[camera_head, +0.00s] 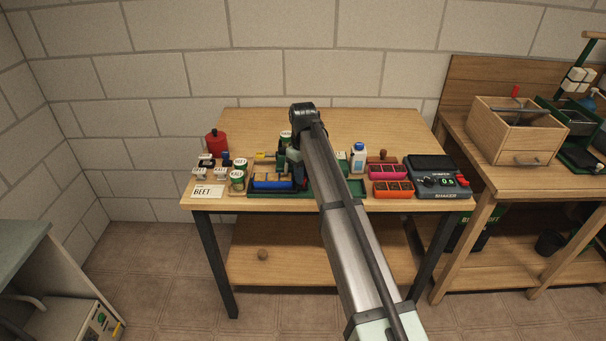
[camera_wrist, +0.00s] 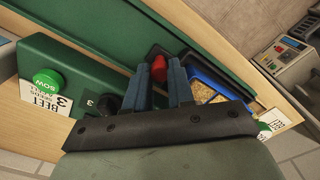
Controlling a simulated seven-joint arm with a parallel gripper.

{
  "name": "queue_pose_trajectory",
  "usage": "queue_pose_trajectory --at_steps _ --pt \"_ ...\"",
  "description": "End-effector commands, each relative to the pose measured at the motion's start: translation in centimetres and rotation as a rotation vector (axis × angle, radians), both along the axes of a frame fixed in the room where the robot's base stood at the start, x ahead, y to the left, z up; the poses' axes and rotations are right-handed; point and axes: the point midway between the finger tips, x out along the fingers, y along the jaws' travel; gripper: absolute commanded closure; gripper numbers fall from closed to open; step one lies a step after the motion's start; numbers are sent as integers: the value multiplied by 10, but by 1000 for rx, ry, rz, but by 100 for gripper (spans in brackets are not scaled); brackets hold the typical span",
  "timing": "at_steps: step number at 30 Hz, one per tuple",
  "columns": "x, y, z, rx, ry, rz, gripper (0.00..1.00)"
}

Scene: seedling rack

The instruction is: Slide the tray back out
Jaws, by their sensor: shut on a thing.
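In the wrist view, my gripper (camera_wrist: 158,77) has its two blue-grey fingers around a red knob (camera_wrist: 158,66) and is shut on it. The knob stands at a black slide, beside a blue tray (camera_wrist: 216,78) with tan, grainy contents; my gripper partly covers this tray. A green machine (camera_wrist: 62,72) with a green SOW button (camera_wrist: 48,82) is at the left. In the head view, the blue tray (camera_head: 270,181) lies on the green base (camera_head: 275,193) near the bench front. My gripper (camera_head: 297,170) is beside its right end, mostly hidden by my arm.
Labelled tins (camera_head: 237,179) and a BEET card (camera_head: 208,191) are left of the tray on the wooden bench (camera_head: 260,121). A red container (camera_head: 215,143) stands behind them. To the right are a white bottle (camera_head: 358,157), pink (camera_head: 388,171) and orange (camera_head: 393,189) trays, and a shaker (camera_head: 437,180).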

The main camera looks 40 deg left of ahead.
Motion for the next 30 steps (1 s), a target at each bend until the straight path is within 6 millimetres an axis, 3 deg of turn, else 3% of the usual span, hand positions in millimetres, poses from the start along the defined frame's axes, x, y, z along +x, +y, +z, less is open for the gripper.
queue_pose_trajectory --at_steps 17,30 --pt "6 -6 0 0 0 -1 100" --pt "68 -68 0 0 -1 -4 100"
